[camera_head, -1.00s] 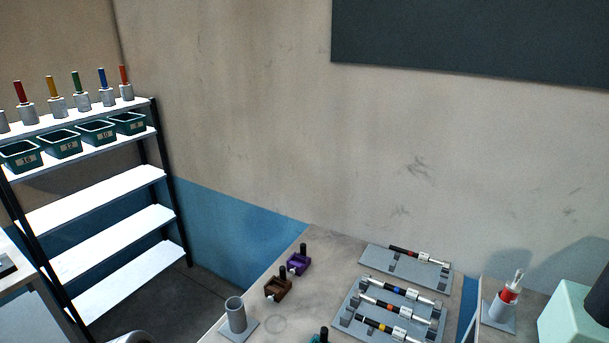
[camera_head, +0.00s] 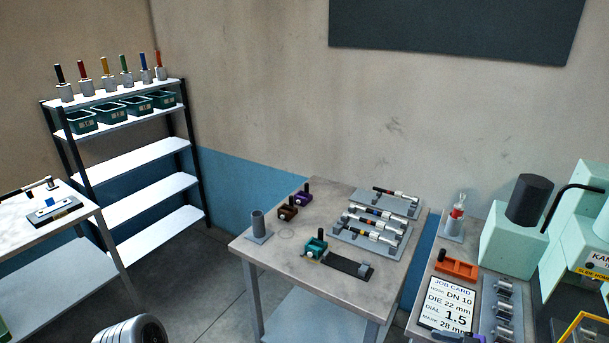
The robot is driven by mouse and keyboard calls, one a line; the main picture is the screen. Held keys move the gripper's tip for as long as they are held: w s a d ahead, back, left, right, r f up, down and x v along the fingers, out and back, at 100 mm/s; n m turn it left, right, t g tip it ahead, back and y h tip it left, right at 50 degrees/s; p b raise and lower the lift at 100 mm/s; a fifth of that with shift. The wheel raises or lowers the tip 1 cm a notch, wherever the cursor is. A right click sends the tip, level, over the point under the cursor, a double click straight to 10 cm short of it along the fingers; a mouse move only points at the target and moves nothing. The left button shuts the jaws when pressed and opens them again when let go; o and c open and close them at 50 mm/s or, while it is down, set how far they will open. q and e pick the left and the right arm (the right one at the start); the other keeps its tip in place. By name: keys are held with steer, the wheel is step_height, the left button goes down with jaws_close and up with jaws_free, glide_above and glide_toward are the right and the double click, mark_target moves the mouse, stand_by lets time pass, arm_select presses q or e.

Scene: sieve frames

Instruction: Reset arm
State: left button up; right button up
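Neither of my grippers shows in the head view. A rounded, ribbed grey part at the bottom left edge looks like a piece of my own arm; its gripper end is out of frame. The middle table (camera_head: 265,249) carries grey racks (camera_head: 345,236) with several rods lying across them. The teal block is beside a dark plate (camera_head: 348,265).
A shelf rack (camera_head: 150,151) with green bins and several colored-handled tools stands at the back left. A left table (camera_head: 60,238) is partly in view. The right bench holds a job card (camera_head: 447,303), an orange block (camera_head: 457,266) and a mint-green machine (camera_head: 508,250). Bare floor lies between the tables.

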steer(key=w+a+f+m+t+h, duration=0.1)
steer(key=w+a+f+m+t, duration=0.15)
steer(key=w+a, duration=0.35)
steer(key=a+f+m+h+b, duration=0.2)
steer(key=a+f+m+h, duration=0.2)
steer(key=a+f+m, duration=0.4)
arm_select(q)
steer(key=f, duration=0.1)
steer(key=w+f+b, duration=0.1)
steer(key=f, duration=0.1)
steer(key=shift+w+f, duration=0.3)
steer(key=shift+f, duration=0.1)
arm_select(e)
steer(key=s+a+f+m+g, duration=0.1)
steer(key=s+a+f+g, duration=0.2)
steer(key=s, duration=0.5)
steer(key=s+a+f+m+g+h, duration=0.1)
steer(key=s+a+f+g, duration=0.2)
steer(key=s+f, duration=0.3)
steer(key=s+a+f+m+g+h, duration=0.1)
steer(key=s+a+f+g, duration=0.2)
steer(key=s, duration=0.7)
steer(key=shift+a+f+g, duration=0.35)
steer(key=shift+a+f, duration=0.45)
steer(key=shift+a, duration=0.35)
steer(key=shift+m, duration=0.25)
